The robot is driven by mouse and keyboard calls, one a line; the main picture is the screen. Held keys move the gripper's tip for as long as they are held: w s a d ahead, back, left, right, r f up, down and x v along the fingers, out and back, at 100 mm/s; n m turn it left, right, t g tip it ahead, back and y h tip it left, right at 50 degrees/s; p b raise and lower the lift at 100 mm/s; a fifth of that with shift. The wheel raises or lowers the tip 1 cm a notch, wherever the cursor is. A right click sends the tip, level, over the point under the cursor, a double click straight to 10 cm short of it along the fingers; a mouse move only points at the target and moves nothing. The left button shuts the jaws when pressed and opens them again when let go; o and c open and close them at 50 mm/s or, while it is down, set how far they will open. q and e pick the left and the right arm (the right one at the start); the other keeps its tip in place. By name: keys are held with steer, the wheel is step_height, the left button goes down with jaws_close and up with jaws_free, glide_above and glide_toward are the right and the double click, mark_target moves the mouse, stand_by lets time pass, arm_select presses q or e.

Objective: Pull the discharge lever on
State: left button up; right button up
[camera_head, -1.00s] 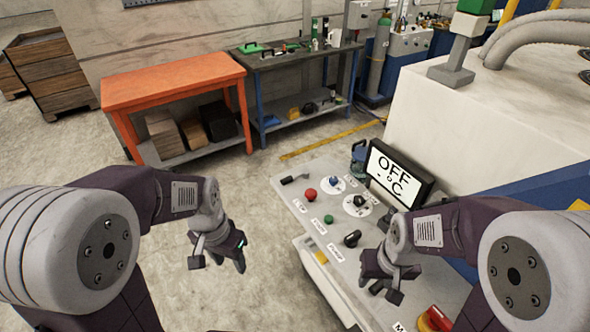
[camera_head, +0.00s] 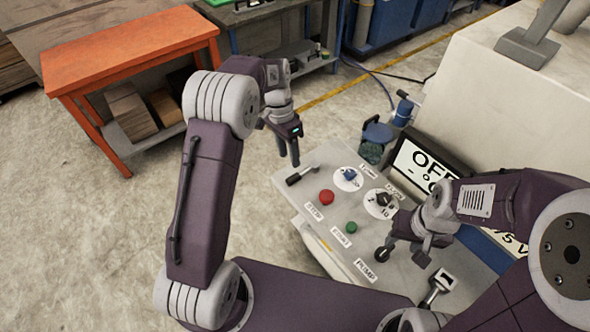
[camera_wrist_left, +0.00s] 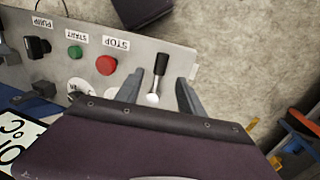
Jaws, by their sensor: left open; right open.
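The discharge lever (camera_head: 301,175), a small black handle on a pale metal pivot, lies at the far left corner of the grey control panel (camera_head: 322,225). In the left wrist view the lever (camera_wrist_left: 160,66) appears between the two fingers of my left gripper (camera_wrist_left: 160,77). In the head view my left gripper (camera_head: 288,160) is open, pointing down, just beyond the panel's far left corner near the lever. Contact cannot be told. My right gripper (camera_head: 402,258) is open over the panel's right side near the pump knob, holding nothing visible.
The panel carries a red stop button (camera_head: 326,197), a green start button (camera_head: 351,228) and dials. An orange table (camera_head: 130,50) is at the back left. The floor left of the panel is clear.

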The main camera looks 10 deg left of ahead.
mark_target(292, 176)
arm_select(q)
steer(key=f, duration=0.3)
steer(key=d+f, duration=0.1)
steer(key=f, duration=0.2)
steer(key=s+f+p, duration=0.1)
steer(key=f, duration=0.2)
steer(key=shift+s+d, duration=0.1)
steer(key=shift+d, duration=0.05)
steer(key=shift+c, duration=0.7)
jaws_close()
steer(key=shift+w+r, duration=0.1)
steer(key=shift+w, duration=0.1)
